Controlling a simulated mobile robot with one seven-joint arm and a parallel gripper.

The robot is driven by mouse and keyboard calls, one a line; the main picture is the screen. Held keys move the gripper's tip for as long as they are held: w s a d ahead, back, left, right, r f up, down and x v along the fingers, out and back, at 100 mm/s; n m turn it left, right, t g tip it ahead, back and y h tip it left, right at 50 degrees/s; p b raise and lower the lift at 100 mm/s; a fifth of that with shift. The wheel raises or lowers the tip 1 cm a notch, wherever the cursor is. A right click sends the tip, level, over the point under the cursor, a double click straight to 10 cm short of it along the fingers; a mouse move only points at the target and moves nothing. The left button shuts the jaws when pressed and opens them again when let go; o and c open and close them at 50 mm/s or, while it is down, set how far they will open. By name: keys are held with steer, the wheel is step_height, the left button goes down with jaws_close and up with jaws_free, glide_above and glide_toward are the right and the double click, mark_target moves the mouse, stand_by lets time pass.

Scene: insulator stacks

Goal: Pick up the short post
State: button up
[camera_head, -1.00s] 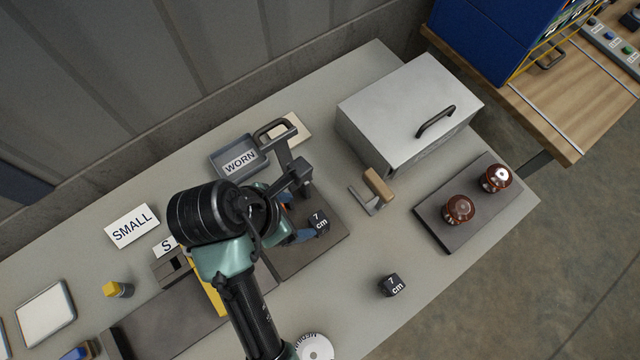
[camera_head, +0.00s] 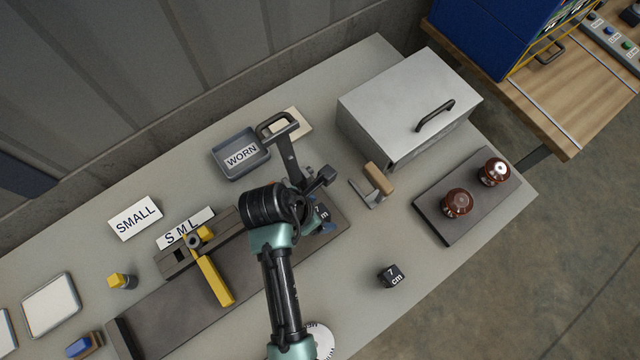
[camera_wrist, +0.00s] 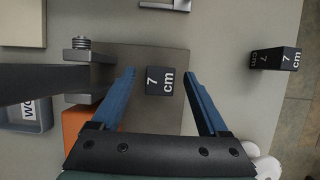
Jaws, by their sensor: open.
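A black post marked "7 cm" (camera_wrist: 160,80) stands on the dark plate (camera_head: 338,232). In the head view this post (camera_head: 323,213) is partly hidden by my gripper. My gripper (camera_wrist: 159,71) is open, with one blue finger on each side of that post in the wrist view and gaps visible on both sides. A second black post marked "7 cm" (camera_head: 391,278) stands on the bare table, apart from my gripper. It also shows at the right of the wrist view (camera_wrist: 275,58). I cannot tell which post is shorter.
A dark stand with a handle (camera_head: 290,160) rises close beside my gripper. A wood-handled tool (camera_head: 378,180), a grey box (camera_head: 400,105) and a plate (camera_head: 436,222) bearing two brown insulators are to the right. The table around the second post is clear.

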steer(key=shift+w+d+f, duration=0.1)
steer(key=shift+d+f, duration=0.05)
steer(key=shift+f, duration=0.25)
jaws_close()
